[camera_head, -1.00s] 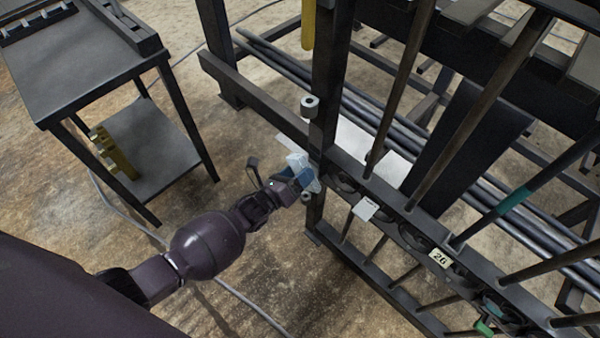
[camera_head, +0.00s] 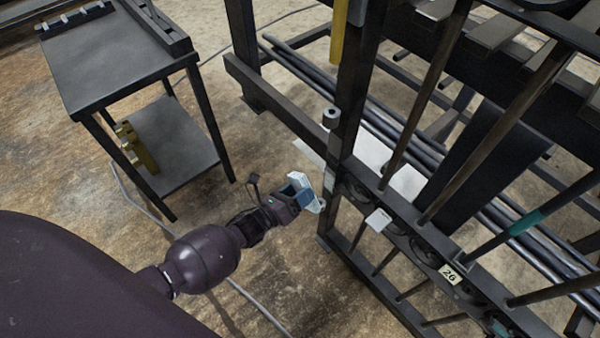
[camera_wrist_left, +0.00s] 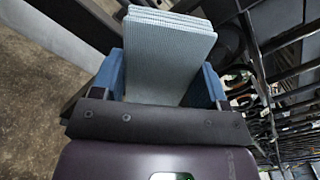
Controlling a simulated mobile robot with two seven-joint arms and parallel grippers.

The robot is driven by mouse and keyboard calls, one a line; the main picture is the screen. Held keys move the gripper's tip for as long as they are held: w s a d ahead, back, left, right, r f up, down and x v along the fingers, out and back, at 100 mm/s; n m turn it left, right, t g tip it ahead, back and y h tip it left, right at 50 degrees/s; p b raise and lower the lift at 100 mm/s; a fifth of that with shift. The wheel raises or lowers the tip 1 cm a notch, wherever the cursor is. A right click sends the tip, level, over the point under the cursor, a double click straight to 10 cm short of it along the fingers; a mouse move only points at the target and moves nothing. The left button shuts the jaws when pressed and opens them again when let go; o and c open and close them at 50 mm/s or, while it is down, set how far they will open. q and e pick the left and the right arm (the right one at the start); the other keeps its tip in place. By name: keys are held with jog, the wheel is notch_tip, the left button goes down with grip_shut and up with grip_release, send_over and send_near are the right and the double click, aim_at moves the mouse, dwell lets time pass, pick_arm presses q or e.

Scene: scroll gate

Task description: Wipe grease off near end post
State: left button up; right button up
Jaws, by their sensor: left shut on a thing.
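The near end post (camera_head: 352,95) is a dark upright metal post at the left end of the gate frame. My left gripper (camera_head: 308,192) is shut on a folded, pale blue-grey cloth (camera_head: 299,181), just left of the post at about the height of the frame's long rail. In the left wrist view the cloth (camera_wrist_left: 170,50) stands as a layered pad between the blue fingers. A small gap seems to show between cloth and post; I cannot tell for sure whether they touch. No grease can be made out. My right gripper is not in view.
A dark side table (camera_head: 120,60) with a lower shelf stands at the left, holding yellowish blocks (camera_head: 140,150). The gate's rail carries rollers, a white tag (camera_head: 378,220) and a "26" label (camera_head: 450,274). A cable lies on the floor. Floor between table and gate is clear.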

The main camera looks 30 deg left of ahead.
pick_arm(q)
jog(key=shift+s, duration=0.1)
jog(key=v, duration=0.2)
jog(key=shift+s+a, duration=0.15)
jog(key=shift+s, duration=0.2)
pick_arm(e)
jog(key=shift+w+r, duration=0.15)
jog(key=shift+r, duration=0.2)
pick_arm(q)
jog(key=shift+p, duration=0.3)
